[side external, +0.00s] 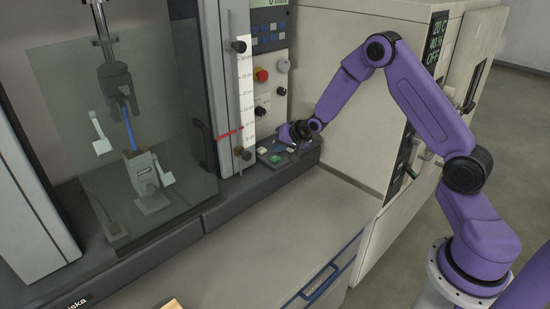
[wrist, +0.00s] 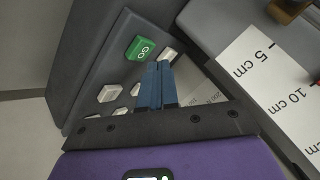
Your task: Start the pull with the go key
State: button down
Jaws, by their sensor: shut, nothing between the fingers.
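The green go key (wrist: 141,48), marked GO, sits on a dark sloped key panel (wrist: 110,60) in the wrist view. My gripper (wrist: 158,68) is shut and empty, its blue fingertips together just below and right of the go key in that view. The fingertips do not cover the key, and I cannot tell their height above the panel. In the side view my gripper (side external: 290,144) is over the small panel at the machine's right front. A blue cable sample (side external: 128,125) stands between the upper and lower clamps behind a clear guard (side external: 60,120).
Pale keys (wrist: 135,88) lie close around the fingertips. A white scale (side external: 245,85) with a red marker (side external: 229,134) stands beside the panel. Above are a red knob (side external: 261,75) and a keypad (side external: 268,38). A beige cabinet (side external: 350,110) stands close at right.

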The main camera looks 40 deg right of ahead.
aim_at(278, 158)
jog(key=shift+f, duration=0.15)
jog(key=shift+f, duration=0.3)
jog(key=shift+f, duration=0.4)
dwell(1.2)
jog(key=shift+r, duration=0.85)
jog(key=shift+r, duration=2.5)
